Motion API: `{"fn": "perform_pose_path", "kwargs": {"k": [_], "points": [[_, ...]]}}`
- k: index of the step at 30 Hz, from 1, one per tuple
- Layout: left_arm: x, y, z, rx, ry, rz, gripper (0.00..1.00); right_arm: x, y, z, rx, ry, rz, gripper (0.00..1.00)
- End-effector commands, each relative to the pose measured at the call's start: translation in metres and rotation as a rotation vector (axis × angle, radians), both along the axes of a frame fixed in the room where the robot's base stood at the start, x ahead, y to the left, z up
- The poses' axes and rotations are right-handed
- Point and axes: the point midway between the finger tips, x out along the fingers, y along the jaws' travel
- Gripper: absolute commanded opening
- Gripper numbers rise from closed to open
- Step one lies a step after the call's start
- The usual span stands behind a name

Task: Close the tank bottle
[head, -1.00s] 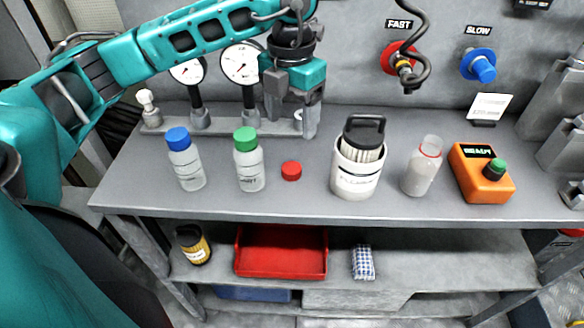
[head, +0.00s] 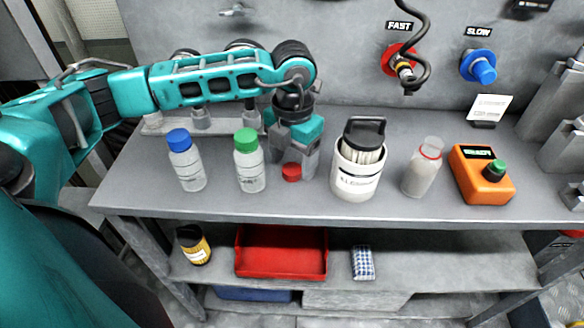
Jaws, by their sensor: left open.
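An uncapped, translucent bottle (head: 422,172) with a red ring at its neck stands upright at the right of the bench. A loose red cap (head: 291,173) lies on the bench between the green-capped bottle (head: 249,168) and a white canister. My left gripper (head: 291,168) is open and points down at the red cap. Its fingers are just behind and around the cap; I cannot tell whether they touch it. A blue-capped bottle (head: 186,163) stands at the left. I cannot read which bottle is labelled as the tank one. My right gripper is not in view.
The white canister (head: 355,182) with a black-handled item stands between the cap and the open bottle. An orange box (head: 480,178) with a green button is at the right. Gauges behind my arm are mostly hidden. A red tray (head: 281,262) sits on the lower shelf.

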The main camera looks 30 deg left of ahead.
Motion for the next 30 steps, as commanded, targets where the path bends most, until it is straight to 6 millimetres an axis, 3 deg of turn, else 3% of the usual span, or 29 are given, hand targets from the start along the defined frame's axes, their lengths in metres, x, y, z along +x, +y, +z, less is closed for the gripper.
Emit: {"fn": "perform_pose_path", "kwargs": {"k": [4, 14, 30], "points": [[0.0002, 0.0002, -0.0131, -0.001, 0.0, 0.0, 0.71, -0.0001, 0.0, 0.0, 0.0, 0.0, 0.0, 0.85], [0.0004, 0.0002, -0.0139, 0.0, -0.001, 0.0, 0.71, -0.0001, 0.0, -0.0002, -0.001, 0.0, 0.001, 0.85], [0.0004, 0.0002, -0.0136, 0.0, -0.001, 0.0, 0.21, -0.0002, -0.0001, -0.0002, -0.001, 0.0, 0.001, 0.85]]}}
